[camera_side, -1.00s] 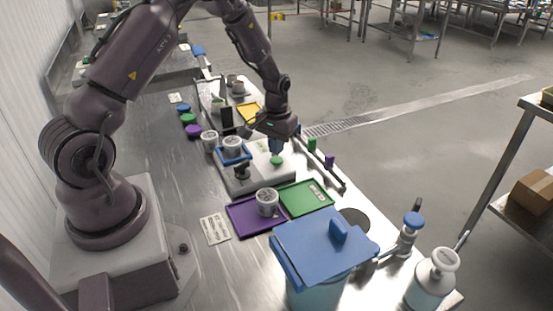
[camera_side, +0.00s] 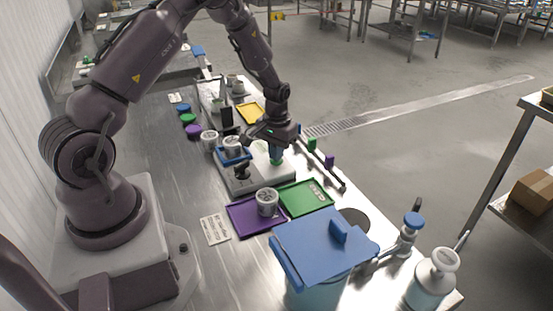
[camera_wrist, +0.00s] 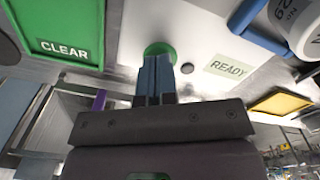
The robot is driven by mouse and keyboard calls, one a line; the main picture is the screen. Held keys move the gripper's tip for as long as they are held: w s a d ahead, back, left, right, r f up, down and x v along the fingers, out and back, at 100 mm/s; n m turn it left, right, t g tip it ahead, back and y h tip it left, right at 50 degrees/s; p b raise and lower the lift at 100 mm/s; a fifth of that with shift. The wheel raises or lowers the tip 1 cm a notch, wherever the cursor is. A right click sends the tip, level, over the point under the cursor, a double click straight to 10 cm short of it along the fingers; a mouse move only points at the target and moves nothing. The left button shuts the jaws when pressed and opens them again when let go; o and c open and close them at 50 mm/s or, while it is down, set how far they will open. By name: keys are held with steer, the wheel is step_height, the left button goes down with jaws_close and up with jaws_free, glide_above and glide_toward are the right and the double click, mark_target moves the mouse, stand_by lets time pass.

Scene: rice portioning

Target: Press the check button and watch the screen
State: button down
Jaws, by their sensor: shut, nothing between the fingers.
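The green check button (camera_side: 277,162) sits on a pale machine plate (camera_side: 262,180). It also shows as a green disc in the wrist view (camera_wrist: 160,47). My gripper (camera_side: 276,156) is shut and empty, its blue fingers pointing down at the button. In the wrist view the fingertips (camera_wrist: 157,58) overlap the near edge of the button; I cannot tell whether it is pressed in. The screen (camera_wrist: 229,67) on the plate reads "READY" in the wrist view. In the side view the screen's text cannot be read.
A cup (camera_side: 232,143) stands in a blue holder on the plate, left of my gripper. A purple tray (camera_side: 243,217) with another cup and a green tray (camera_side: 318,200), marked "CLEAR" in the wrist view, lie in front. A blue-lidded bin (camera_side: 310,245) stands nearer the camera.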

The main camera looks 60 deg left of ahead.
steer(key=shift+f, duration=0.45)
steer(key=shift+r, duration=3.05)
steer(key=s+d+r+m+t, duration=0.2)
steer(key=s+d+r+m, duration=0.1)
steer(key=s+d+r, duration=0.6)
steer(key=s+d+r+m+t, duration=0.3)
steer(key=s+d+r, duration=0.6)
steer(key=r, duration=0.7)
steer(key=shift+s+t, duration=0.3)
steer(key=shift+s, duration=0.15)
